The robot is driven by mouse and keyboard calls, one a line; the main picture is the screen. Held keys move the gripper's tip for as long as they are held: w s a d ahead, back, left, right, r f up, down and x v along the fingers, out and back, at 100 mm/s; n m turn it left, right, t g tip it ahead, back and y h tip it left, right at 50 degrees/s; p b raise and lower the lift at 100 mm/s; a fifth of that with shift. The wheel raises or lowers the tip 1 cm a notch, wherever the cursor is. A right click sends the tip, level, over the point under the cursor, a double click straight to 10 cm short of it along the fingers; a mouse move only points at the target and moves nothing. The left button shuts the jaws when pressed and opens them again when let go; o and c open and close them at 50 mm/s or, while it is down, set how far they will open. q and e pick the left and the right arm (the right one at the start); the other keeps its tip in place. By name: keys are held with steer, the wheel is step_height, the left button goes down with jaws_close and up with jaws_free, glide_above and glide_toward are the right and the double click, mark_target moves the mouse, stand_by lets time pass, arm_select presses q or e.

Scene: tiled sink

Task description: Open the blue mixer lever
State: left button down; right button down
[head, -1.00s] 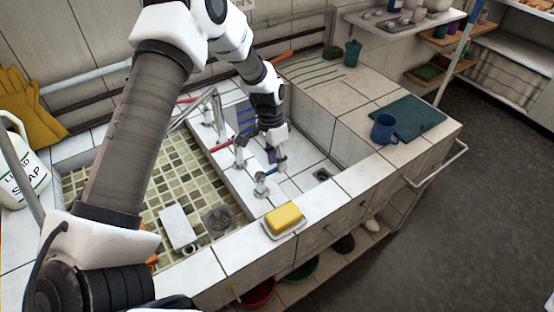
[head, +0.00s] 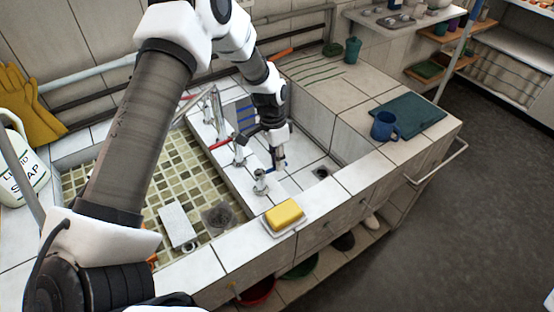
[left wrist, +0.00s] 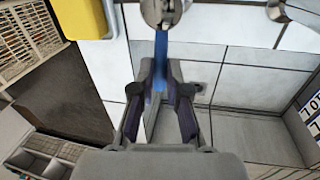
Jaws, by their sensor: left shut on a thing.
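The blue mixer lever (left wrist: 161,52) runs from a round chrome tap body (left wrist: 160,10) in the left wrist view. My left gripper (left wrist: 160,92) is shut on this lever, which lies between its two dark fingers. In the head view my left gripper (head: 279,164) reaches down beside the chrome tap (head: 261,182) on the divider, above the white-tiled basin. The lever is small there and partly hidden by the fingers. My right gripper is not in view.
More chrome taps (head: 238,154) stand farther back along the divider. A yellow sponge (head: 285,213) sits on a white dish at the front edge. A blue mug (head: 384,127) and green board (head: 408,115) are on the right counter. A soap bottle (head: 22,165) stands left.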

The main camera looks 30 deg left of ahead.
arm_select(q)
steer(key=m, duration=0.2)
steer(key=s+d+m+b, duration=0.1)
steer(key=shift+d+m+g, duration=0.3)
steer(key=shift+m, duration=0.1)
steer(key=m, duration=0.1)
steer(key=s+d+m+y, duration=0.1)
steer(key=m, duration=0.1)
steer(key=shift+s+d+m, duration=0.15)
steer(key=shift+s+m, duration=0.1)
steer(key=shift+m, duration=0.05)
steer(key=m, duration=0.1)
steer(key=s+m, duration=0.1)
steer(key=m, duration=0.1)
steer(key=s+m+p, duration=0.1)
steer(key=shift+d+r+g+y, duration=0.15)
steer(key=shift+d+g+y, duration=0.15)
steer(key=shift+d+y, duration=0.1)
steer(key=shift+s+m+y+p, duration=0.15)
steer(key=shift+s+m+p, duration=0.25)
steer(key=shift+m, duration=0.5)
steer(key=shift+s+m+y+p, duration=0.2)
steer(key=shift+s+m, duration=0.25)
steer(key=shift+m, duration=0.45)
steer(key=c, duration=1.2)
jaws_free()
steer(key=shift+a, duration=0.1)
